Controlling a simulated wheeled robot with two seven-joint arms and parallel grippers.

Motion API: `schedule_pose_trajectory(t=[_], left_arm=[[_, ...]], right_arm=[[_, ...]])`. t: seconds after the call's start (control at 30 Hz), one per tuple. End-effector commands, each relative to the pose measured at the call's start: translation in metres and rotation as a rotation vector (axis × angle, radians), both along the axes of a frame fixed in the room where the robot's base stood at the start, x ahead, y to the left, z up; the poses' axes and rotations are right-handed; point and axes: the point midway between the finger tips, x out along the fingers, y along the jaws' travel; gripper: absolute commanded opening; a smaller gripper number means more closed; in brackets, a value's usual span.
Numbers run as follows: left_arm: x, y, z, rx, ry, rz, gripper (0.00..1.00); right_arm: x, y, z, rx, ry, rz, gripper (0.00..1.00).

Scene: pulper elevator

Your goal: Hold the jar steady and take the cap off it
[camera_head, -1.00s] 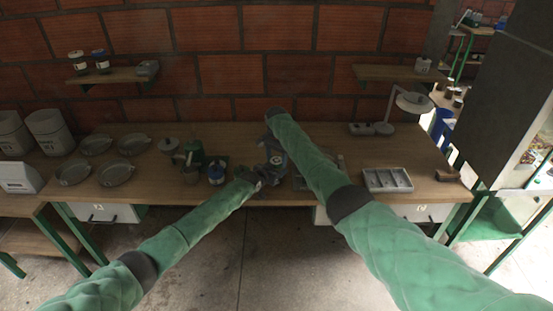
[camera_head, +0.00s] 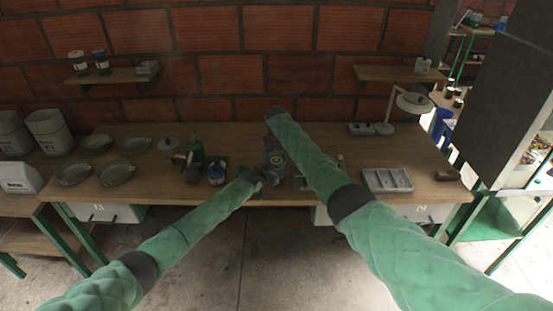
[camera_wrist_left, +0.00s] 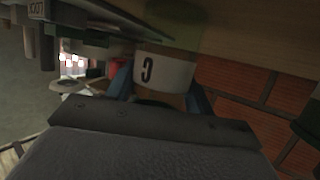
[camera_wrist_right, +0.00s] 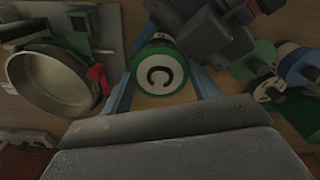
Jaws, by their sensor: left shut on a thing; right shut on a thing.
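The jar (camera_wrist_left: 165,72) shows a white label with a dark C in the left wrist view, between the blue fingers of my left gripper (camera_wrist_left: 160,90). My left gripper is shut on the jar and also shows in the head view (camera_head: 264,174). The cap (camera_wrist_right: 159,75) is green with a white disc and a C, seen from above in the right wrist view. My right gripper (camera_wrist_right: 163,92) is shut on it, one blue finger on each side. In the head view my right gripper (camera_head: 276,157) is just above the left one. The cap hides the jar's mouth, so I cannot tell whether they touch.
Left of my grippers on the bench stand a green device (camera_head: 193,155) and a blue-lidded jar (camera_head: 216,174). Several grey dishes (camera_head: 117,172) lie further left.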

Motion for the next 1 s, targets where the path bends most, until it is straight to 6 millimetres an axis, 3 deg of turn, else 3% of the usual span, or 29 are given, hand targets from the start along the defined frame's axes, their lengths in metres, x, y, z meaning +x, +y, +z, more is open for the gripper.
schedule_pose_trajectory(t=[0.07,0.1,0.2,0.63,1.0], left_arm=[[-0.001,-0.001,-0.001,-0.001,0.000,-0.002,0.00],[-0.001,-0.001,-0.001,0.000,0.000,-0.002,0.00],[-0.001,-0.001,-0.001,-0.001,0.000,-0.002,0.00],[0.000,0.000,0.000,0.001,0.001,0.000,0.00],[0.000,0.001,-0.003,0.002,0.004,0.001,0.00]], right_arm=[[0.001,-0.001,0.001,0.000,-0.003,-0.001,0.33],[0.001,-0.001,0.001,0.000,-0.003,-0.002,0.63],[0.001,-0.001,0.001,0.000,-0.003,-0.002,0.82],[-0.001,0.002,0.003,0.001,0.001,0.000,0.82],[0.000,0.002,0.042,0.002,0.001,0.000,0.82]])
